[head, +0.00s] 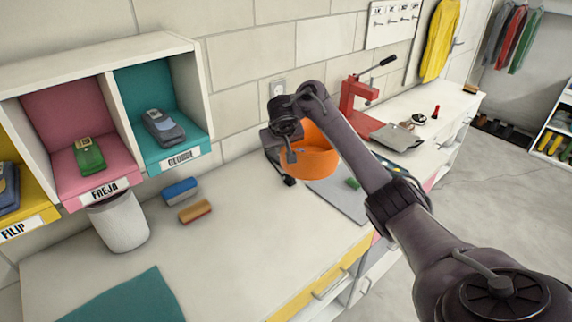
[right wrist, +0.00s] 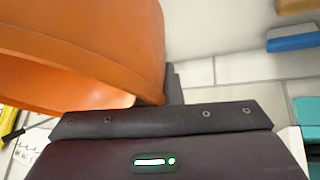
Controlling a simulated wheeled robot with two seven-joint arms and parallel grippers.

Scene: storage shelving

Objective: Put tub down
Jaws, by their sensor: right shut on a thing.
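An orange tub (head: 318,160) is at the middle of the head view, over the counter by the wall. My right gripper (head: 289,160) is at the tub's left side and shut on it. In the right wrist view the tub (right wrist: 95,40) fills the upper left, beside the gripper's dark edge, with part of its inside showing. The gripper and arm hide part of the tub in the head view. I cannot tell whether its bottom touches the counter (head: 240,245). My left gripper is not in view.
A grey mat (head: 335,200) with a green block (head: 353,184) lies beside the tub. A red press (head: 360,100) stands behind to the right. Blue (head: 180,190) and brown (head: 195,211) brushes and a white bin (head: 120,222) are left. The counter's front middle is clear.

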